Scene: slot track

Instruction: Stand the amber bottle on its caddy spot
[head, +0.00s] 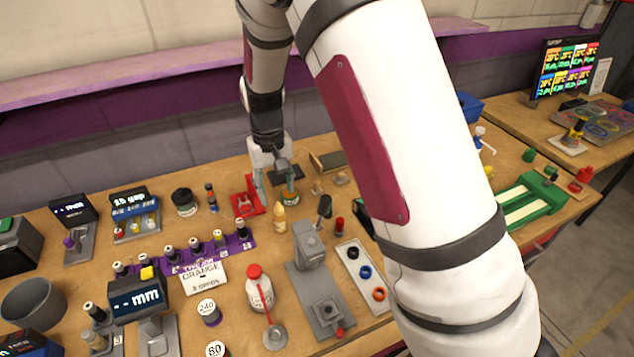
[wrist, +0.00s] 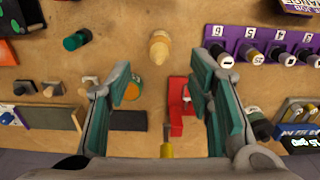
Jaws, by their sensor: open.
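The amber bottle (head: 279,218) appears to be the small upright one with a pale tip on the wooden bench, in front of my gripper in the head view. In the wrist view it is the amber bottle (wrist: 160,50) at upper middle, seen from above, beyond the fingertips. My gripper (head: 276,192) points down over the bench behind the bottle. In the wrist view its green-padded fingers (wrist: 170,92) are wide apart, with no bottle between them. I cannot tell for sure which holder is the caddy; a grey tray with coloured rings (head: 597,122) lies on the right-hand table.
A red stand (wrist: 178,112) lies under the fingers, near the right one. A purple numbered rack (head: 205,252) of small bottles stands to the left. A grey block fixture (head: 310,250) and a tray of coloured rings (head: 362,270) are close in front. Bare wood surrounds the amber bottle.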

